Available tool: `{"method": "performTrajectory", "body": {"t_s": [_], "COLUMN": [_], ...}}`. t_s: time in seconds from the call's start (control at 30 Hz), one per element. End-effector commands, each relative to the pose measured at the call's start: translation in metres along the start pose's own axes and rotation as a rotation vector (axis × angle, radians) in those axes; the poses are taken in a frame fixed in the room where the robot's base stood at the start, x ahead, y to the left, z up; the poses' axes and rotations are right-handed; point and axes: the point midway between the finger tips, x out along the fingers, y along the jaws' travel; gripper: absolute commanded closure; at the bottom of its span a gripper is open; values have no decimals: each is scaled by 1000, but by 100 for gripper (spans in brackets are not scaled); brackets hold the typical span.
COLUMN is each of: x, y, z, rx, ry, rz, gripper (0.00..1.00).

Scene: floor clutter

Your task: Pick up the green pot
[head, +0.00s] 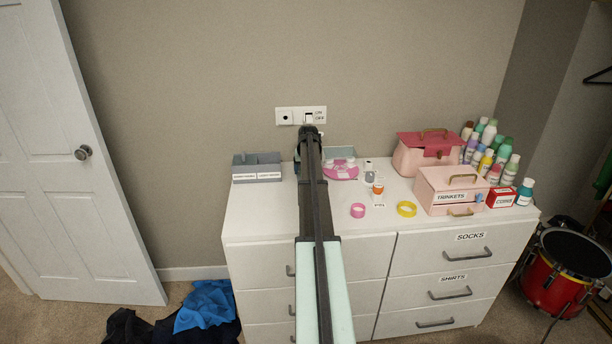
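I cannot clearly make out a green pot in the head view. A pale grey-green item (341,152) stands at the back of the white dresser, just right of my arm and behind a pink item; its shape is unclear. Green-capped bottles (503,151) stand in a group at the dresser's right end. My arm reaches from the bottom centre over the dresser towards the wall. My gripper (309,132) is at its far end, seen from behind and small, so its fingers cannot be told apart. My arm hides part of the dresser top behind it.
The white dresser (255,212) carries a grey organizer (257,166), a pink item (343,170), two tape rolls, pink (357,210) and yellow (406,209), and pink boxes (452,188). Clothes (206,306) lie on the floor left. A red drum (560,275) stands right. The dresser's front left top is clear.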

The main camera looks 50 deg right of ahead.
Motion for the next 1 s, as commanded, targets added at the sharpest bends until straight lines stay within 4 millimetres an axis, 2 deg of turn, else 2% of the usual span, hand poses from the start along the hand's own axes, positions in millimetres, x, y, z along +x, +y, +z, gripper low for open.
{"method": "performTrajectory", "body": {"t_s": [0.17,0.83,1.0], "x": [0,0,-1], "y": [0,0,0], "z": [0,0,0], "rx": [0,0,0], "ry": [0,0,0], "rz": [0,0,0], "gripper": [22,86,87]}}
